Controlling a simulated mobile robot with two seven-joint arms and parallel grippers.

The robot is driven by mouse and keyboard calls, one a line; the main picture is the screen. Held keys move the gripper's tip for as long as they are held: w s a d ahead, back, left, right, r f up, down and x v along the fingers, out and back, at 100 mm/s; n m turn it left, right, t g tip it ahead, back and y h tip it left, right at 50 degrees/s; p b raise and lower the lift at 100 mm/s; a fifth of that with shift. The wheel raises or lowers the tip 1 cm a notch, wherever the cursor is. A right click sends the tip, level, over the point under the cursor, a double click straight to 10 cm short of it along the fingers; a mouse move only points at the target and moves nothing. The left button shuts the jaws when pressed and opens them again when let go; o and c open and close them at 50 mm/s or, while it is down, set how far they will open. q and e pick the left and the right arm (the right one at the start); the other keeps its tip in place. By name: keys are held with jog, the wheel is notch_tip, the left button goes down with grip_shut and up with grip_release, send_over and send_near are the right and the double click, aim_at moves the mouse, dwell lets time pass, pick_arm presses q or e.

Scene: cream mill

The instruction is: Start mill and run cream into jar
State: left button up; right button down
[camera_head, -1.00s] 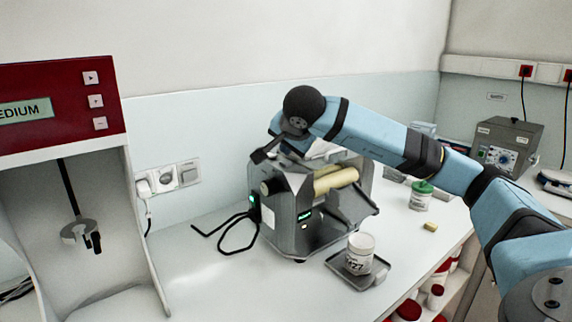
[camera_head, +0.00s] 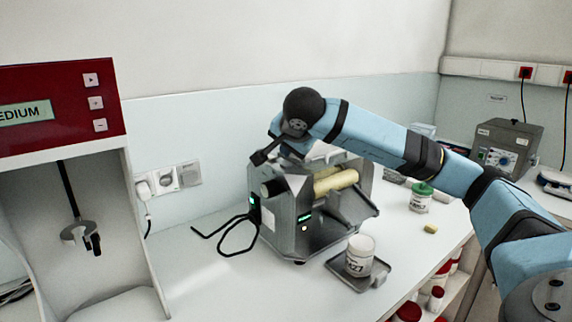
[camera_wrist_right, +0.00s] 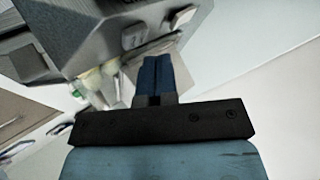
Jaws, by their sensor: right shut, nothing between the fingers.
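The grey mill (camera_head: 284,240) stands on the bench with pale yellow rollers (camera_head: 336,182) and a small lit green display (camera_head: 304,218). A white labelled jar (camera_head: 360,252), upright and without a lid in sight, stands on a grey tray (camera_head: 383,268) in front of the mill. My right gripper (camera_head: 257,158) is shut and empty above the mill's left upper side, its tips pointing down and left. Its closed blue fingers (camera_wrist_right: 155,65) show in the right wrist view beside grey housing. Whether they touch the mill I cannot tell. My left gripper is out of view.
A red-topped mixing machine (camera_head: 62,105) stands at the left. A black cable (camera_head: 238,235) lies left of the mill. A green-lidded jar (camera_head: 420,200) and a small yellow block (camera_head: 430,228) stand to the right. Bench in front of the cable is clear.

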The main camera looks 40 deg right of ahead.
dwell(0.5)
jog(key=shift+f, duration=0.1)
jog(key=shift+f+b, duration=0.3)
